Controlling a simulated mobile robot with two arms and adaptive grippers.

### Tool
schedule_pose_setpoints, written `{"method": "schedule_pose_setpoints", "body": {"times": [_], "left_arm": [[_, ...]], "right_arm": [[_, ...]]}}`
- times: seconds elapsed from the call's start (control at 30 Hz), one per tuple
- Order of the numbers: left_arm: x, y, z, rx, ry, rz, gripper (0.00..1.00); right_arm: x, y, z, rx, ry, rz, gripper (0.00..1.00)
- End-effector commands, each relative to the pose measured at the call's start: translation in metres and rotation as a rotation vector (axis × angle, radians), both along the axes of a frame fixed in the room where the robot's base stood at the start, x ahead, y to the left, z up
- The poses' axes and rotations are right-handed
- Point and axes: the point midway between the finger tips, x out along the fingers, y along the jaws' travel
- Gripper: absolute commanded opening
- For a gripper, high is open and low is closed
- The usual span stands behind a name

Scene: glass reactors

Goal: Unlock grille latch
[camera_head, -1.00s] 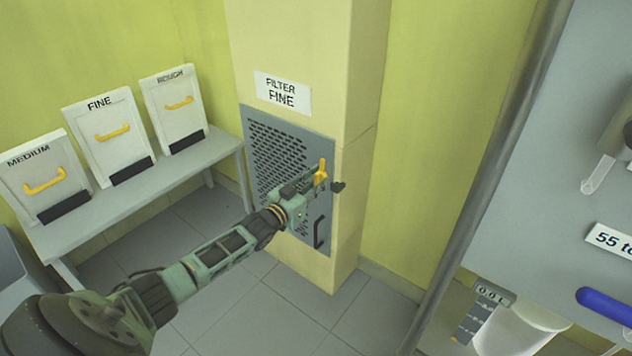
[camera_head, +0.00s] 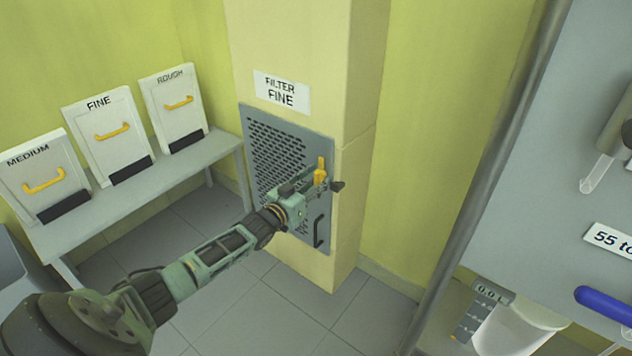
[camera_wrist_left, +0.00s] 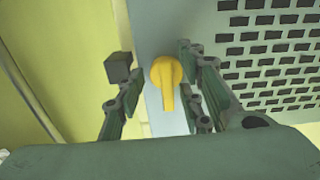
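The grille (camera_head: 283,160) is a grey perforated panel on the cream pillar. Its yellow latch (camera_head: 321,168) sits near the panel's right edge, with its visible end pointing up in the head view. My left gripper (camera_head: 316,187) is at the latch and hides its lower part. In the left wrist view, the latch (camera_wrist_left: 166,80) is a round yellow hub with a straight handle, between the two spread fingers of my left gripper (camera_wrist_left: 163,92). Gaps show on both sides of it there. My right gripper is in neither view.
A black handle (camera_head: 319,231) is low on the grille. A "FILTER FINE" sign (camera_head: 282,92) is above it. Filters marked medium, fine and rough stand on a grey bench (camera_head: 90,218) at left. A grey cabinet (camera_head: 545,170) is at right.

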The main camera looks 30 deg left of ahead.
Motion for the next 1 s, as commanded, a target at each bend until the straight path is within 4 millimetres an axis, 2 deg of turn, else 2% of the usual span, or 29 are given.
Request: {"method": "schedule_pose_setpoints", "body": {"times": [0.43, 1.0], "left_arm": [[-0.006, 0.000, 0.000, 0.002, 0.000, -0.001, 0.39], [-0.073, 0.005, -0.001, 0.001, 0.001, -0.001, 0.39]], "right_arm": [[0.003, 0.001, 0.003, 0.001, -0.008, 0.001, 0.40], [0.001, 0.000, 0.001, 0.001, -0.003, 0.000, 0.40]]}}
